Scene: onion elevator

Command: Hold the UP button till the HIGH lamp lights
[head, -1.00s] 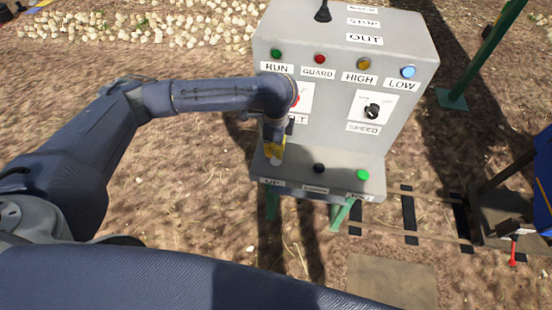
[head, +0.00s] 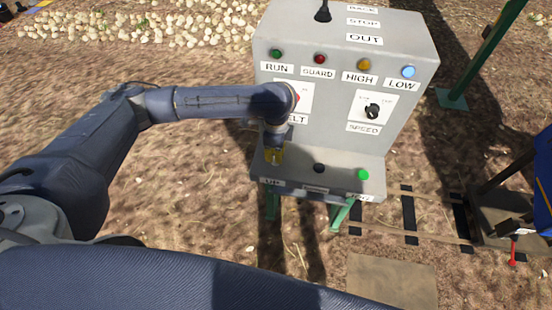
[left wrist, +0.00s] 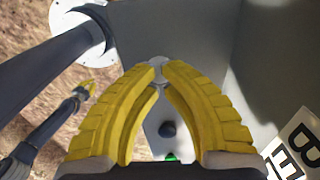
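The grey control box (head: 340,90) has a lower shelf with buttons. My left gripper (head: 273,156) points down over the shelf's left end, above the UP label (head: 271,182). In the left wrist view its yellow fingers (left wrist: 161,68) meet at the tips. A pale round button, the UP button (left wrist: 157,61), shows just at the tips; whether it is pressed cannot be told. The amber HIGH lamp (head: 364,65) looks dull. The blue LOW lamp (head: 408,71) looks bright. My right gripper (left wrist: 88,88) shows small in the left wrist view, its opening unclear.
A black button (head: 319,168) and a green button (head: 363,174) sit further right on the shelf. The SPEED knob (head: 372,111) is on the upright face. A black lever (head: 323,12) stands on top. Rails (head: 410,220) lie on the ground at right.

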